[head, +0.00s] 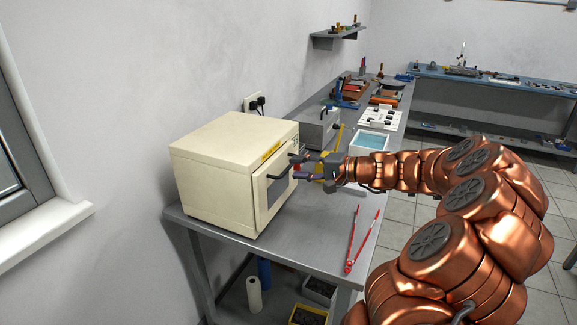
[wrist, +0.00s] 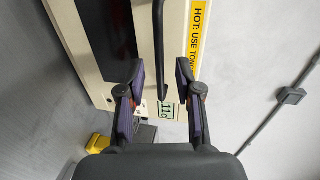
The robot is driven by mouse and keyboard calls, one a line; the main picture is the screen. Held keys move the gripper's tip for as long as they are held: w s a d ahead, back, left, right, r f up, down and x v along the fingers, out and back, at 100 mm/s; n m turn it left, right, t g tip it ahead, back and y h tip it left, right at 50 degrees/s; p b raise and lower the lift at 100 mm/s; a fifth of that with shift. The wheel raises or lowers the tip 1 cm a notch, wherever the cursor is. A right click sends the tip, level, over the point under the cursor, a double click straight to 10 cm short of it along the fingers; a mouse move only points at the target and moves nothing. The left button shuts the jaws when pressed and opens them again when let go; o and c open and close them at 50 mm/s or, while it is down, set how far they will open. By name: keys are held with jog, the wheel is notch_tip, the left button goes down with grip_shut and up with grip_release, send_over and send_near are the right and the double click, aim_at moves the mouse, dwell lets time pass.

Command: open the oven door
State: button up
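The cream oven (head: 225,170) stands on the near end of the grey bench, its front facing right. Its door (head: 274,198) has a dark window and looks shut, though the gripper hides part of the front. The dark bar handle (wrist: 158,45) shows in the wrist view, running down from the top edge between my fingers. My gripper (head: 299,166) is at the oven front, fingers spread. In the wrist view my gripper (wrist: 159,75) is open, with the handle's end in the gap. I cannot tell whether a finger touches it.
Red-handled tongs (head: 362,240) lie on the bench (head: 310,245) in front of the oven. A yellow label (wrist: 200,30) and a small green display (wrist: 166,109) are on the oven front. A blue-white tray (head: 371,142) and a grey box (head: 317,127) stand farther back.

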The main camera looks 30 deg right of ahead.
aim_at(289, 166)
jog(key=shift+x, duration=1.75)
jog(key=shift+c, duration=0.4)
grip_shut()
jog(key=shift+a, duration=0.2)
jog(key=shift+d+f, duration=0.1)
